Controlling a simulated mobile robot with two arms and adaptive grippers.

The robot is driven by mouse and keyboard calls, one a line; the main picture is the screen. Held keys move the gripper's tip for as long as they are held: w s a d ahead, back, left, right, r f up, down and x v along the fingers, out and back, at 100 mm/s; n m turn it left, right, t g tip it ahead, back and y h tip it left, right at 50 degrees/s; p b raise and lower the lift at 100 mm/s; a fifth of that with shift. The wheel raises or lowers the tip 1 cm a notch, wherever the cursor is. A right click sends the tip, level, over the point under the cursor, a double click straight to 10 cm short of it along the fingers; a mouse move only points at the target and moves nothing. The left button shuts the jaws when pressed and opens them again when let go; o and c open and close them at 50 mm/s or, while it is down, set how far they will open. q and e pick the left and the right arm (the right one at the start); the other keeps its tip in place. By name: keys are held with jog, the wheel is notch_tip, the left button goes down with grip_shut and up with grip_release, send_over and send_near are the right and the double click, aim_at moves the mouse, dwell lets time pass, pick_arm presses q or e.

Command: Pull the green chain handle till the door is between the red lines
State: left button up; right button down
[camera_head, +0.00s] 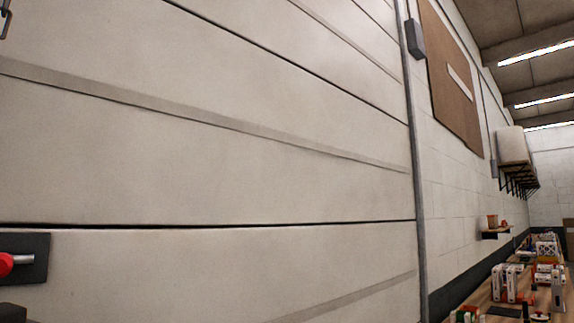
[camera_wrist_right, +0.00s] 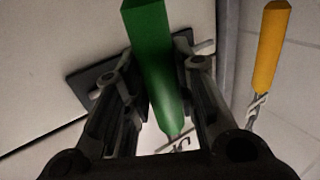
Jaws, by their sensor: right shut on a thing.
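The green chain handle (camera_wrist_right: 148,28) stands between the fingers of my right gripper (camera_wrist_right: 160,78) in the right wrist view. The gripper is shut on it, and part of the handle's lower length lies deep between the fingers. The large pale panelled door (camera_head: 220,180) fills most of the head view, with dark seams between its panels. I see no red lines in either view. My right gripper is outside the head view, and my left gripper is in neither view.
A yellow handle (camera_wrist_right: 272,45) hangs on a chain just right of my right gripper. A red knob (camera_head: 6,264) on a dark plate (camera_head: 36,268) is at the door's left. A grey rail (camera_head: 416,180) edges the door. A cluttered workbench (camera_head: 478,300) stands at far right.

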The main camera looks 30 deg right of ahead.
pick_arm(q)
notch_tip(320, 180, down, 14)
jog(key=b, duration=1.3)
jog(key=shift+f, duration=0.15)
pick_arm(e)
notch_tip(320, 180, down, 20)
jog(key=shift+f, duration=0.25)
pick_arm(q)
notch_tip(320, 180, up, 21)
jog(key=p, duration=2.1)
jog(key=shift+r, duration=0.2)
pick_arm(e)
notch_tip(320, 180, up, 24)
jog(key=shift+r, duration=0.15)
pick_arm(q)
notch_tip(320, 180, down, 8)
jog(key=b, duration=0.8)
pick_arm(e)
notch_tip(320, 180, down, 12)
